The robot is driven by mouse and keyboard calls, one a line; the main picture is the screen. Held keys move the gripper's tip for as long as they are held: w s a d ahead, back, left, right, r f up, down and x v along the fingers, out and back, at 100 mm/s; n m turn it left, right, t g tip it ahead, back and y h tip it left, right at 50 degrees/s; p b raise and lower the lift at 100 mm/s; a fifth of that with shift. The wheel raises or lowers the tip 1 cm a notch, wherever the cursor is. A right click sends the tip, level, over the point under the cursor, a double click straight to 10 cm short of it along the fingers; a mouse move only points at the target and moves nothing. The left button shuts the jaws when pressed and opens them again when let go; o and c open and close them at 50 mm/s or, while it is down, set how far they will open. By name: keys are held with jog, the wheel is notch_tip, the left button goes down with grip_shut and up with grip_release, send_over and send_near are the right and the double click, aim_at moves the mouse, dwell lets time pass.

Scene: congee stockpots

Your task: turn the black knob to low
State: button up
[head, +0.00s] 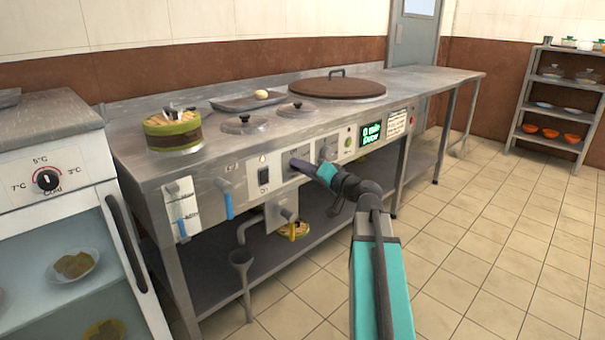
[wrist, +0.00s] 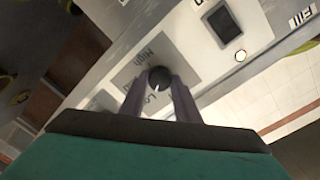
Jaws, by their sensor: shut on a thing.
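The black knob (wrist: 159,77) sits on a grey plate on the stove's front panel. The wrist view shows printed words around it, "High" on one side and one starting "Lo", partly covered, on the other. A small white mark on the knob points toward the bottom of the wrist view, roughly to the "Lo" side. My gripper (wrist: 160,88) is shut on the knob, one finger on each side. In the head view my gripper (head: 309,166) is at the panel and covers the knob.
The steel counter (head: 430,80) carries a steamer basket (head: 173,133), lids and a large brown pot lid (head: 338,87). A black switch (head: 264,176) and blue lever (head: 227,198) are left of my gripper. A display (head: 370,134) is right.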

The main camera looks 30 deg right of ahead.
dwell(0.4)
jog(key=o, duration=1)
jog(key=shift+o, duration=0.2)
jog(key=shift+s, duration=0.1)
jog(key=p+v, duration=0.3)
jog(key=v, duration=0.4)
jog(key=shift+s, duration=0.1)
